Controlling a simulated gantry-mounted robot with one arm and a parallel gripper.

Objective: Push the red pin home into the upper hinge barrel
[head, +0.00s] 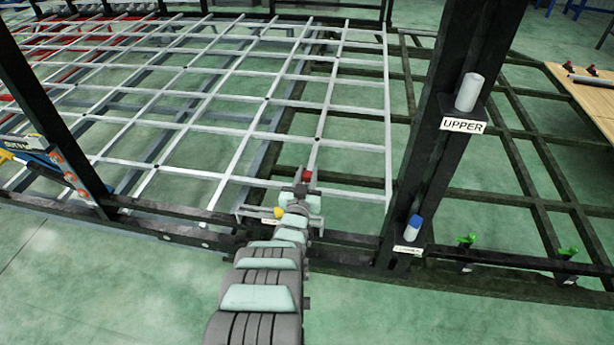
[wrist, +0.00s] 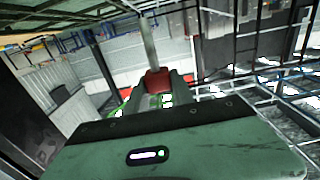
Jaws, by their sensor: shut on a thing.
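The red pin has a red head and a grey shaft. In the wrist view its head (wrist: 156,80) sits between the jaws of my gripper (wrist: 160,92), and the shaft points away from the jaws. In the head view the red head (head: 307,174) shows at the tip of my gripper (head: 304,182), which is shut on it. The upper hinge barrel (head: 468,92) is a pale cylinder on the dark post, above the UPPER label (head: 463,125). My gripper is well to the left of this barrel, apart from it. The barrel is not clearly identifiable in the wrist view.
A blue-topped lower barrel (head: 413,228) sits low on the dark post (head: 436,130), right of my gripper. A pale grid panel (head: 220,115) fills the left and middle. Green-handled parts (head: 466,241) stand on the right rail. A wooden tabletop (head: 590,90) is at far right.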

